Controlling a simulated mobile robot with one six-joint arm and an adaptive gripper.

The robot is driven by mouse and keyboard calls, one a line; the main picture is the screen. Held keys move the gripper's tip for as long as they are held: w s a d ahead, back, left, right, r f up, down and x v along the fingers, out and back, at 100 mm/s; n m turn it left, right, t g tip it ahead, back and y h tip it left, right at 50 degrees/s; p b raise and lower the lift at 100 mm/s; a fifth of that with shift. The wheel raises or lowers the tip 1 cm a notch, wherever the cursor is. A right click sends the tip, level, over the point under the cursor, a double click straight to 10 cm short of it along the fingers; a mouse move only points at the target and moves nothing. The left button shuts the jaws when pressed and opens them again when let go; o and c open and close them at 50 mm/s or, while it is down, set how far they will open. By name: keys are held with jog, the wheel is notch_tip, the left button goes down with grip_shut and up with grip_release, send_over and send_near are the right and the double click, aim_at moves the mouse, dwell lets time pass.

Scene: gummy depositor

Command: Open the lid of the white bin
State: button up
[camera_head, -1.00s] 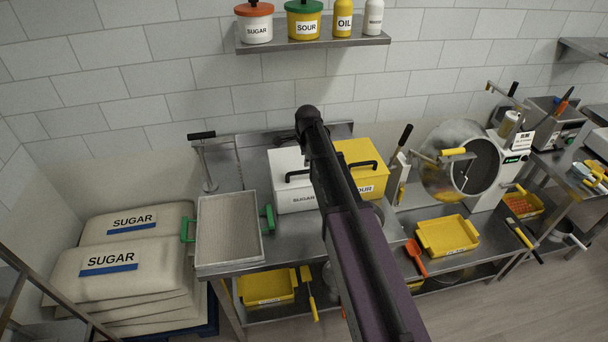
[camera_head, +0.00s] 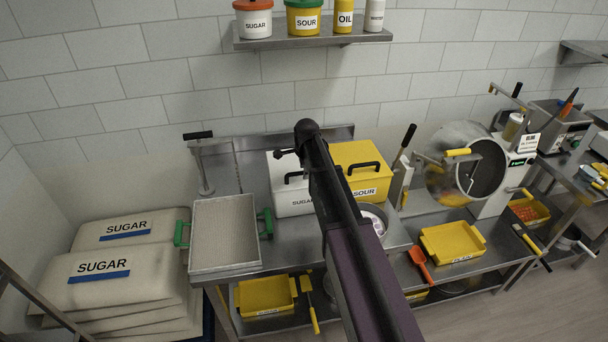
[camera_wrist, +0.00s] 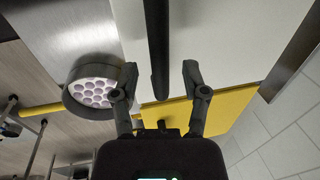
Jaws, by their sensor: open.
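The white bin (camera_head: 286,200), labelled SUGAR, stands shut on the steel table in the head view. Its white lid (camera_head: 285,163) carries a black bar handle (camera_head: 292,177), partly hidden by my arm. In the wrist view the handle (camera_wrist: 158,45) runs down from the top edge over the white lid (camera_wrist: 215,40). My gripper (camera_wrist: 160,72) is open, one finger on each side of the handle's line. I cannot tell how far the fingertips are from it. My arm hides the gripper in the head view.
A yellow bin (camera_head: 365,158) labelled SOUR stands right beside the white bin. A mesh tray (camera_head: 224,235) with green handles lies to the left. A round pan (camera_wrist: 93,84) of pale pieces sits close by in the wrist view. The wall rises behind.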

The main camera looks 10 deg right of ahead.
jog(key=shift+f, duration=0.2)
grip_shut()
jog(key=shift+r, duration=0.1)
